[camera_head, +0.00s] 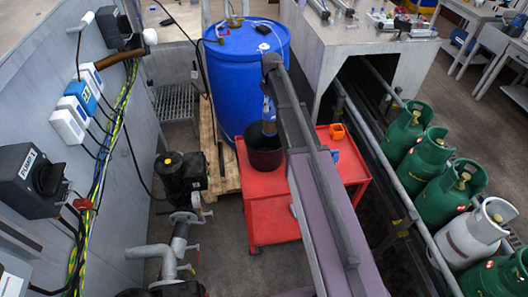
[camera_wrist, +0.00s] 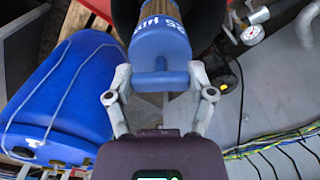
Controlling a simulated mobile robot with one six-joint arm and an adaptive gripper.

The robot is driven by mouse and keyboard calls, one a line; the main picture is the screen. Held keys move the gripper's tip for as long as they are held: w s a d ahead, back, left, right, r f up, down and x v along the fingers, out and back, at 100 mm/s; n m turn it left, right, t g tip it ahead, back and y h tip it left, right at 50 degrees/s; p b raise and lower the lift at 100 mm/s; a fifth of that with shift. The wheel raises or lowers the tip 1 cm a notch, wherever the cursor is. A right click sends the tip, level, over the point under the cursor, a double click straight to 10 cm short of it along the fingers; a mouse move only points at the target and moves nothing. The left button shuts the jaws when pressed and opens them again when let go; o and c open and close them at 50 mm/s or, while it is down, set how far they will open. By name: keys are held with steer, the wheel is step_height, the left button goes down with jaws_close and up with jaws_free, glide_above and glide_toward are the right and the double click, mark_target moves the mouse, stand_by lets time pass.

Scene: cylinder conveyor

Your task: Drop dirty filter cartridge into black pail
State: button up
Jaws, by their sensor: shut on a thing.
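The filter cartridge (camera_wrist: 160,40) has a blue end cap with white lettering and a brown pleated body. In the wrist view, my gripper (camera_wrist: 160,75) has its two grey fingers closed on either side of the blue cap. The cartridge's far end runs out of the top of the wrist view. The black pail (camera_head: 264,160) stands on the red cart in the head view, with the cartridge (camera_head: 269,127) hanging at its mouth. The pail's dark wall (camera_wrist: 213,35) shows behind the cartridge in the wrist view. My arm hides the pail's right side.
The red cart (camera_head: 270,220) carries the pail and a small orange item (camera_head: 337,131). A blue drum (camera_head: 245,60) stands close behind the pail. A pump with pipes (camera_head: 180,175) is left of the cart. Green gas cylinders (camera_head: 425,160) line the right.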

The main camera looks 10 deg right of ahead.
steer(key=shift+f+b, duration=0.8)
steer(key=shift+f, duration=0.3)
steer(key=o, duration=1.2)
steer(key=s+f+m+b, duration=0.1)
steer(key=s+m, duration=0.2)
steer(key=s, duration=0.6)
steer(key=s+f+m+b, duration=0.2)
steer(key=s+m, duration=0.1)
steer(key=s, duration=0.7)
steer(key=s+a+f+m+b, duration=0.1)
steer(key=s+f+m+b, duration=0.1)
steer(key=s, duration=0.8)
steer(key=shift+f+m, duration=0.2)
steer(key=shift+m, duration=0.2)
